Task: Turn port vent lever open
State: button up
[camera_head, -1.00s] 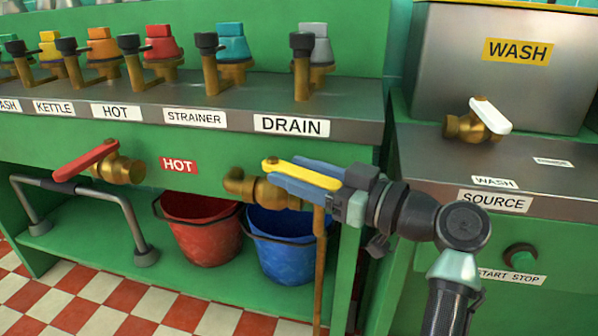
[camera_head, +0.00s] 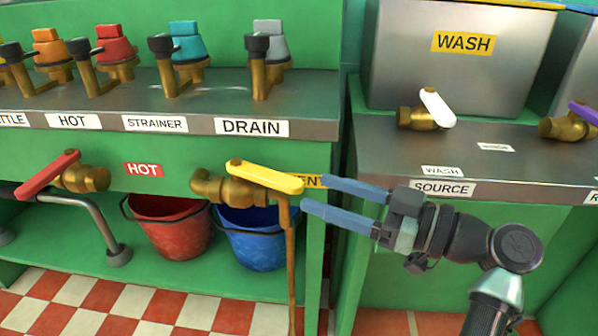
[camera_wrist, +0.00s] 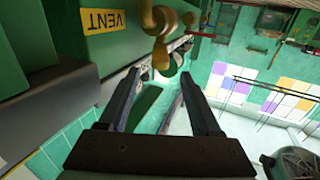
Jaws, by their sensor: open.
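The yellow vent lever (camera_head: 265,177) sits on a brass valve (camera_head: 215,187) on the green front panel, beside a partly hidden yellow label. It points right and slightly down in the head view. My gripper (camera_head: 315,193) is open and empty, its blue fingers just right of the lever's free end, apart from it in the picture. In the wrist view, the brass valve (camera_wrist: 160,55) shows beyond my gripper (camera_wrist: 162,76), with the yellow VENT label (camera_wrist: 103,21) to its left.
A red lever (camera_head: 48,174) is on the HOT valve at left. Red (camera_head: 170,225) and blue (camera_head: 258,240) buckets stand on the shelf below. A brown pole (camera_head: 290,265) hangs under the valve. A white lever (camera_head: 437,107) is on the wash tank.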

jog(key=shift+s+d, duration=0.4)
jog(key=shift+d, duration=0.2)
